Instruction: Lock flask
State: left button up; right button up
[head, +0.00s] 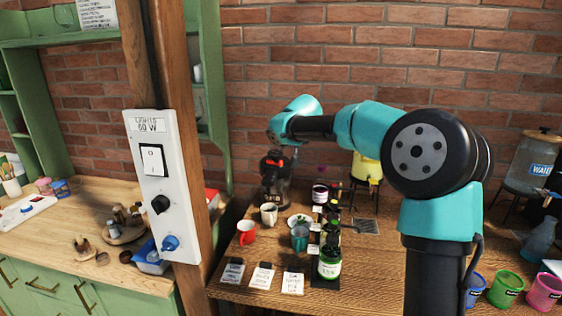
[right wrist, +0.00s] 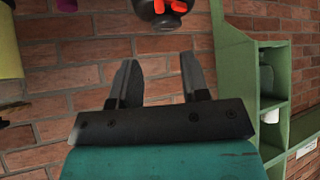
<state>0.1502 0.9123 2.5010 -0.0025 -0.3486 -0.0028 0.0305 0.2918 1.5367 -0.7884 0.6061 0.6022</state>
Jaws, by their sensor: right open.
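A dark, glassy vessel with orange-red parts on top (head: 274,182) stands at the back of the right-hand table, near the brick wall. Its dark end with the orange-red parts (right wrist: 166,10) shows at the top edge of the right wrist view, cut off. I cannot tell whether its clasp is locked. My right gripper (right wrist: 160,78) is open and empty, its fingers apart with brick wall behind them. In the head view its fingers are hard to make out near the dark vessel. A blue-grey flask-shaped vessel (head: 538,242) stands at the far right. My left gripper is not in view.
A red mug (head: 246,233), a white mug (head: 269,214), a teal mug (head: 300,239) and a green bottle (head: 330,262) stand in front of the dark vessel. A post with a switch panel (head: 163,190) rises at left. A yellow container (head: 367,170) stands behind my arm.

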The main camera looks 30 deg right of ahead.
aim_at(281, 161)
jog(key=x, duration=1.4)
jog(key=shift+d, duration=0.1)
grip_shut()
